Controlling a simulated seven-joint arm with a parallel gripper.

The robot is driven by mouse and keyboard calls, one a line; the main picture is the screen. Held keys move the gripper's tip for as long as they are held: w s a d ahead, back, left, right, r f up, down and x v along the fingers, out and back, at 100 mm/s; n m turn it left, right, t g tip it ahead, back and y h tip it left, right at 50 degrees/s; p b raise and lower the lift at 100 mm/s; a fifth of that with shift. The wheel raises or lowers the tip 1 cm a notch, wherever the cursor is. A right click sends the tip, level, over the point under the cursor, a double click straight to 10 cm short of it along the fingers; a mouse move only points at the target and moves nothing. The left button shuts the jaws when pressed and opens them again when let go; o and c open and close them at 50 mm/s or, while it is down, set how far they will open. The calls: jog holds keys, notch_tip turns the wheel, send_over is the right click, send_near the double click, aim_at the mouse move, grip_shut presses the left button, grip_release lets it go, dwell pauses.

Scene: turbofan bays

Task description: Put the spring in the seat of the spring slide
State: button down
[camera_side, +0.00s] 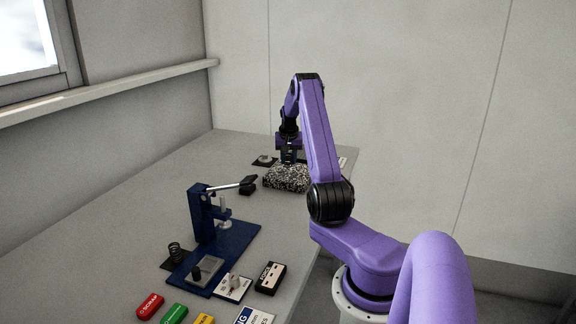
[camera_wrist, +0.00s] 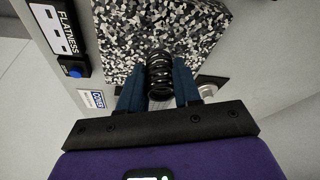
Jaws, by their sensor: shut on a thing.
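A black coil spring (camera_wrist: 160,76) is between the two blue fingers of my gripper (camera_wrist: 160,92) in the wrist view, and the gripper is shut on it. In the side view my gripper (camera_side: 288,157) is at the far part of the bench, over a speckled block; the held spring is too small to make out there. Another dark coil-like piece (camera_side: 174,248) stands upright on a dark pad, left of the blue press (camera_side: 205,218). A grey plate (camera_side: 203,270) with a dark post lies on the press's blue base; I cannot tell whether it is the spring slide.
The speckled block (camera_side: 287,178) lies below my gripper. A black box marked FLATNESS (camera_wrist: 60,33) is beside it in the wrist view. The press lever (camera_side: 228,186) sticks out right. Red (camera_side: 149,306) and green (camera_side: 174,314) labelled blocks sit at the front.

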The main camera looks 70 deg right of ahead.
jog(key=s+a+r, duration=0.8)
jog(key=a+r, duration=0.1)
jog(key=a, duration=0.2)
jog(key=w+a+r+n+t+y, duration=0.15)
jog(key=w+a+n, duration=0.35)
jog(key=w+a, duration=0.8)
jog(key=n+y, duration=0.2)
jog(key=n, duration=0.6)
send_over(205, 265)
jog(key=a, duration=0.2)
notch_tip(205, 265, down, 6)
jog(key=s+d+r+n, duration=0.25)
jog(key=s+n, duration=0.25)
jog(key=s, duration=1)
jog(key=shift+y, duration=0.55)
jog(key=w+f, duration=0.3)
jog(key=w, duration=0.1)
jog(key=w+f, duration=0.2)
jog(key=w, duration=0.2)
jog(key=w+f, duration=0.3)
jog(key=w, duration=0.2)
jog(key=shift+f, duration=0.35)
jog(key=shift+w+f, duration=0.2)
jog(key=shift+f, duration=0.05)
jog(key=shift+x, duration=0.8)
jog(key=shift+d+f, duration=0.1)
jog(key=shift+f, duration=0.8)
